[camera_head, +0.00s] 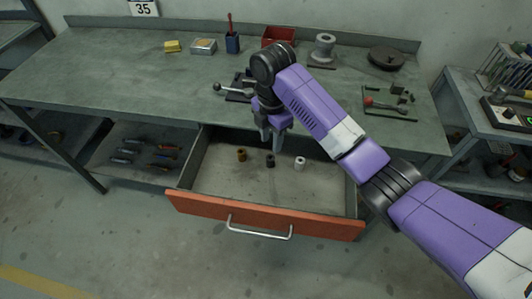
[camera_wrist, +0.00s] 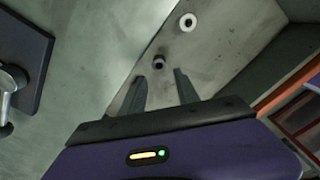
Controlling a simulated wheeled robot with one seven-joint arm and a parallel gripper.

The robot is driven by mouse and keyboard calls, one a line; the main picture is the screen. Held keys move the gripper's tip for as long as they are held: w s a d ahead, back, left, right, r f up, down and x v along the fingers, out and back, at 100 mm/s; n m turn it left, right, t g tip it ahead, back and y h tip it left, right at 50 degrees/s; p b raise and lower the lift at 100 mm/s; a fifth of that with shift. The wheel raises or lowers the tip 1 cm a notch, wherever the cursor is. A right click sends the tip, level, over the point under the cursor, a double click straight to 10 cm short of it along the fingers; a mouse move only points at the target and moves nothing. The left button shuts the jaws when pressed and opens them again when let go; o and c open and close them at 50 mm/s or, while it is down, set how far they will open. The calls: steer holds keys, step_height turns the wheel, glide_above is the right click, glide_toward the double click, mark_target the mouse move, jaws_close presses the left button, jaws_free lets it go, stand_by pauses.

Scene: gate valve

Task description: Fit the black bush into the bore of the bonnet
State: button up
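The black bush (camera_head: 270,161) stands on the floor of the open drawer, between a brown bush (camera_head: 241,155) and a white bush (camera_head: 300,163). My gripper (camera_head: 272,139) points down above the drawer, near its back edge. In the wrist view the two fingers of my gripper (camera_wrist: 160,75) are apart with nothing between them. The black bush (camera_wrist: 158,62) shows just beyond the fingertips, apart from them. The white bush (camera_wrist: 187,21) lies further off. A grey flanged part (camera_head: 323,46) at the back of the bench may be the bonnet; its bore is not clear.
The drawer (camera_head: 265,217) is pulled out, with raised walls around the bushes. A vise-like tool (camera_head: 238,91) sits on the bench near my wrist. The bench's left part is clear.

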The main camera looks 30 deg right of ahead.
mark_target(270, 158)
step_height(270, 158, down, 8)
steer(key=shift+r+p, duration=0.2)
steer(key=shift+p, duration=0.2)
jaws_close()
